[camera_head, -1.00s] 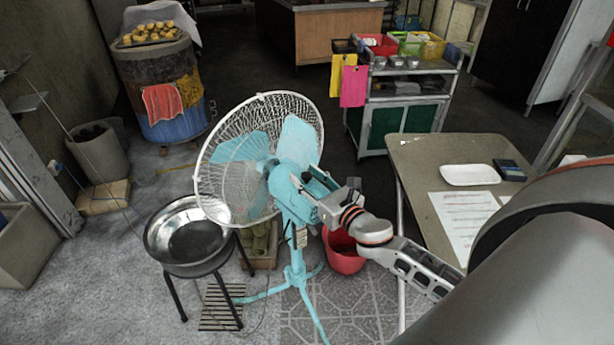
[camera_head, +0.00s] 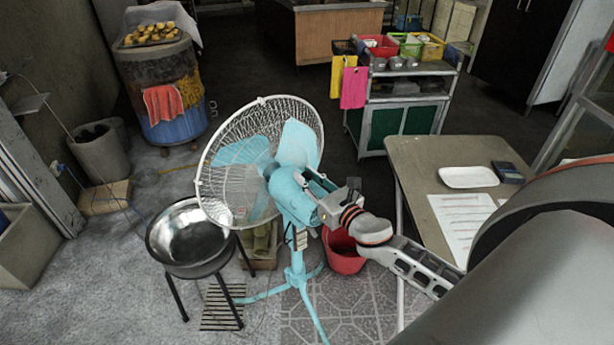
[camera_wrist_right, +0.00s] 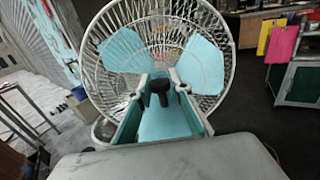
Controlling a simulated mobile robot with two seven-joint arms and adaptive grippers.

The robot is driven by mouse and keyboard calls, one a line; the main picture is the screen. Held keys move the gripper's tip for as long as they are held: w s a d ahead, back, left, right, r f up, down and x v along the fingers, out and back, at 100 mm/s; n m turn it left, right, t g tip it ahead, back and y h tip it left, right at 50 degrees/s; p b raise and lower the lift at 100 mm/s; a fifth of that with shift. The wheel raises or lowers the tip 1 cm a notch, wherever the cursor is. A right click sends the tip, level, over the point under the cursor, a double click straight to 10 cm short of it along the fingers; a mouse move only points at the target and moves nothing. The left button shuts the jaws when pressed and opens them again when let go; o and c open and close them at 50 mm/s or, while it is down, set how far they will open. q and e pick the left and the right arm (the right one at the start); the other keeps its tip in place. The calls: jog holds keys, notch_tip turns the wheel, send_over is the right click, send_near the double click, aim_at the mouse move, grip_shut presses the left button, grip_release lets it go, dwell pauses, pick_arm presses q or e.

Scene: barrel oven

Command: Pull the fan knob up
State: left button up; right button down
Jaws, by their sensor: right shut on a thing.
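The turquoise fan (camera_head: 294,195) with its white wire cage stands in the middle of the head view, its cage facing away to the left. My right gripper (camera_head: 312,180) is at the top rear of the fan's motor housing. In the right wrist view the black fan knob (camera_wrist_right: 158,88) stands up from the turquoise housing (camera_wrist_right: 163,124), between the two fingertips of my right gripper (camera_wrist_right: 160,80). The gripper is shut on the knob. In the head view the fingers and housing hide the knob. My left gripper is not in view.
A metal bowl on a black stool (camera_head: 190,268) stands left of the fan. A red bucket (camera_head: 343,252) is behind the stand. A table (camera_head: 425,165) with a white tray (camera_head: 468,177) and papers is at right. A barrel oven (camera_head: 165,90) stands at the back left.

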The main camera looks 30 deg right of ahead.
jog(key=shift+r, duration=0.25)
jog(key=c, duration=1.8)
grip_release()
jog(key=shift+s+f, duration=0.1)
jog(key=shift+s, duration=0.05)
jog(key=shift+s, duration=0.3)
jog(key=s, duration=1.1)
jog(key=shift+s+d, duration=0.1)
jog(key=shift+d, duration=0.2)
